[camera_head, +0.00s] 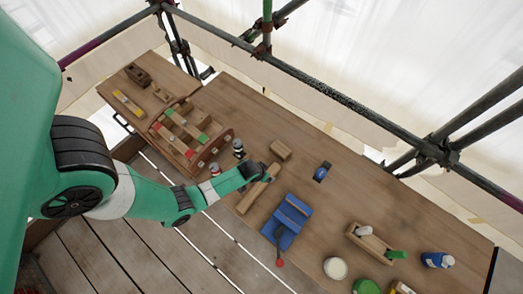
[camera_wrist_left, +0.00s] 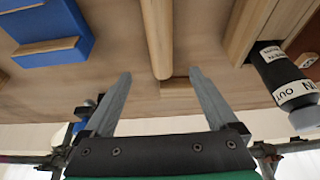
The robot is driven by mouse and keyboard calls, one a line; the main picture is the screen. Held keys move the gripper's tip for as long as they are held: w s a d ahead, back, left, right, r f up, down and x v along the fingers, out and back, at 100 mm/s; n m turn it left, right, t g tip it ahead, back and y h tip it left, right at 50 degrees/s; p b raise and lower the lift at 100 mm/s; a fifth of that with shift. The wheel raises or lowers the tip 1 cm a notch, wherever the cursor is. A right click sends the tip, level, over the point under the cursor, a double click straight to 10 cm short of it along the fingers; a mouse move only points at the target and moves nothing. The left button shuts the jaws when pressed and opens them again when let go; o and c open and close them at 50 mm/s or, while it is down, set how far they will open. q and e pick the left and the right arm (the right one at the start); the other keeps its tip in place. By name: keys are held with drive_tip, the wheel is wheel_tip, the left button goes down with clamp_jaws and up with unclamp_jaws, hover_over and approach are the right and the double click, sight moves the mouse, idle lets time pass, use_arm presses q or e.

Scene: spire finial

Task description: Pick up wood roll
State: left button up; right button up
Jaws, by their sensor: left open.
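The wood roll (camera_head: 250,197), a long pale rod, lies on the wooden workbench (camera_head: 335,212) beside a blue holder. In the left wrist view the roll (camera_wrist_left: 157,38) extends from the top edge down to the middle, its near end between the finger lines. My left gripper (camera_head: 266,175) is over the far end of the roll. In the left wrist view the left gripper (camera_wrist_left: 159,75) is open, one finger on each side of the roll's end, with gaps on both sides. Whether the fingers are at the roll's height is unclear. My right gripper is not in view.
The blue holder (camera_head: 287,219) stands right of the roll. A wooden crate (camera_head: 218,141) and a dark bottle (camera_head: 238,150) stand to its left. A wooden block (camera_head: 281,150) and a small blue item (camera_head: 322,171) lie behind. Scaffold poles (camera_head: 340,97) run along the back.

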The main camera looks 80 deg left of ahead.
use_arm(q)
drive_tip(key=b+x, duration=0.5)
drive_tip(key=x, duration=0.1)
drive_tip(key=shift+w+f+b, duration=0.1)
drive_tip(key=shift+f+b, duration=0.05)
drive_tip(key=shift+b, duration=0.15)
drive_tip(key=b+x, duration=0.5)
drive_tip(key=shift+a+f, duration=0.1)
drive_tip(key=shift+c, duration=0.3)
clamp_jaws()
